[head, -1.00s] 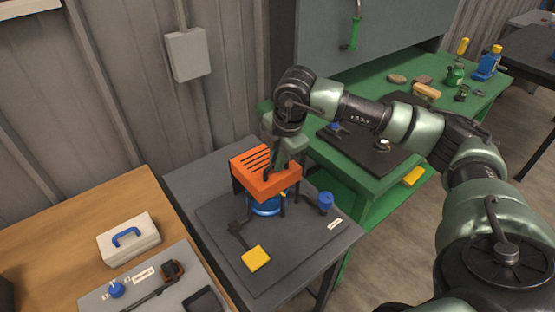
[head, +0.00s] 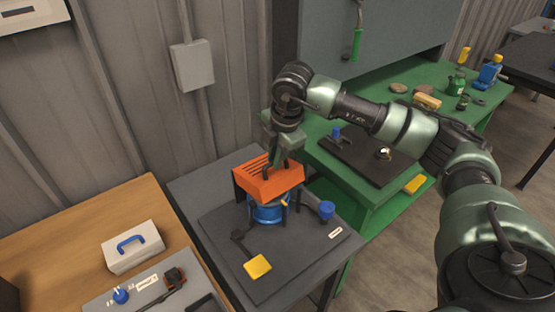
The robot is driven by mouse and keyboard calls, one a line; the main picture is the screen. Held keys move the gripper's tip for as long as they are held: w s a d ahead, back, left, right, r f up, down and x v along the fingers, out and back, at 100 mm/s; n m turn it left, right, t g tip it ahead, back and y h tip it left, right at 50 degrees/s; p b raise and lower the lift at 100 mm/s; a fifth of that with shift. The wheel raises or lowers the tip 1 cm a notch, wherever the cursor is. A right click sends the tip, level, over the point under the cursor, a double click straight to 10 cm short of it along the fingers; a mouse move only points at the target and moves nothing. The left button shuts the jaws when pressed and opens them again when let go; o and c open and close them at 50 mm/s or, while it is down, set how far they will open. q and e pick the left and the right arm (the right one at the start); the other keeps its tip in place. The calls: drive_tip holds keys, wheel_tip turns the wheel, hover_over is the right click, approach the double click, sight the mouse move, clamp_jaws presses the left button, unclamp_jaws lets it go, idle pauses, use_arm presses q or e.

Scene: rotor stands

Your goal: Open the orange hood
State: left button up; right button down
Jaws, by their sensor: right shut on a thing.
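The orange hood (head: 268,183), with dark slots in its top, sits over a blue cylindrical rotor housing (head: 266,211) on the dark grey stand plate (head: 300,245). The hood looks raised at the front, with the blue housing visible below its front face. My right gripper (head: 271,172) comes down from above and is shut on the hood at its top right side. The fingertips are partly hidden against the hood. My left gripper is not in view.
A yellow pad (head: 257,266) on a dark lever and a blue knob (head: 326,210) are on the plate. A white case (head: 133,247) stands on the wooden table at left. A green bench (head: 340,180) is at right.

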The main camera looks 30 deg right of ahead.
drive_tip(key=shift+w+r, duration=0.45)
drive_tip(key=shift+r, duration=0.25)
drive_tip(key=shift+w+a+r+p, duration=0.1)
drive_tip(key=shift+w+r+p, duration=0.6)
drive_tip(key=shift+r, duration=0.05)
drive_tip(key=shift+w, duration=0.25)
drive_tip(key=shift+w+a+r+p, duration=0.1)
drive_tip(key=shift+w+r+p, duration=0.5)
drive_tip(key=shift+w, duration=0.5)
drive_tip(key=shift+w+r, duration=0.1)
drive_tip(key=shift+r, duration=0.1)
